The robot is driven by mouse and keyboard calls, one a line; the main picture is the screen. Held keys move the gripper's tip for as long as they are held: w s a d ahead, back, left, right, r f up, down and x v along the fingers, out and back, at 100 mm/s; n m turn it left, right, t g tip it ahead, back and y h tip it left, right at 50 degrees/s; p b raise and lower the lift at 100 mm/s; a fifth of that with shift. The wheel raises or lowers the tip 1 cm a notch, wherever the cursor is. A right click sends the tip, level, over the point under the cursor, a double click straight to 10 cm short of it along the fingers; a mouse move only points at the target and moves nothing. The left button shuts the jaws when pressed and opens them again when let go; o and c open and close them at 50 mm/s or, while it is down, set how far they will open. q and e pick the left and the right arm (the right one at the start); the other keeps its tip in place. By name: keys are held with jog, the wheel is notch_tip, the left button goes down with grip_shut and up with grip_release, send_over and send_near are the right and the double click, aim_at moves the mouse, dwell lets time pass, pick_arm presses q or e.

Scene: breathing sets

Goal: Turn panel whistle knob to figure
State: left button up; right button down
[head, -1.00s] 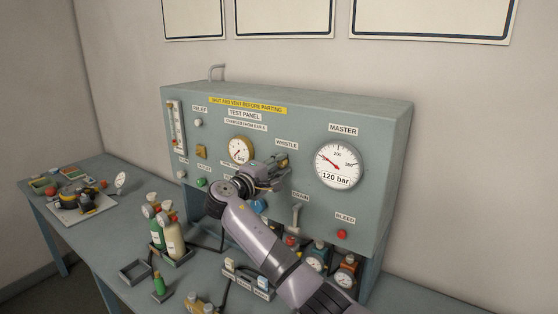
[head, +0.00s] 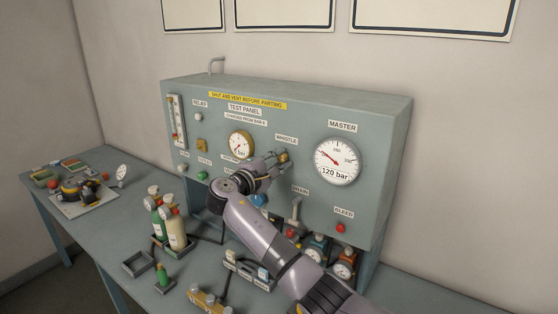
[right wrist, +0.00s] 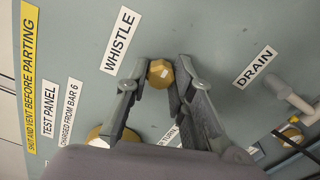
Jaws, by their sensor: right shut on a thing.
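The whistle knob (head: 284,156) is a small brass, faceted knob on the grey-green test panel (head: 382,130), just below the WHISTLE label (head: 287,140). My right gripper (head: 279,159) reaches up to it from the lower left. In the right wrist view the knob (right wrist: 160,73) sits between the fingertips of the right gripper (right wrist: 158,76), which is shut on it. The knob's markings, including any figure, cannot be made out. My left gripper is not in view.
The master gauge (head: 337,162), reading 120 bar, is right of the knob. The drain lever (head: 295,212) and red bleed knob (head: 340,228) are below. Gas bottles (head: 174,229) and an empty tray (head: 141,263) stand on the bench (head: 105,235).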

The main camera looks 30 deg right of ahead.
jog(key=c, duration=1.4)
grip_release()
jog(key=shift+w, duration=0.1)
jog(key=v, duration=1.2)
jog(key=shift+f, duration=0.1)
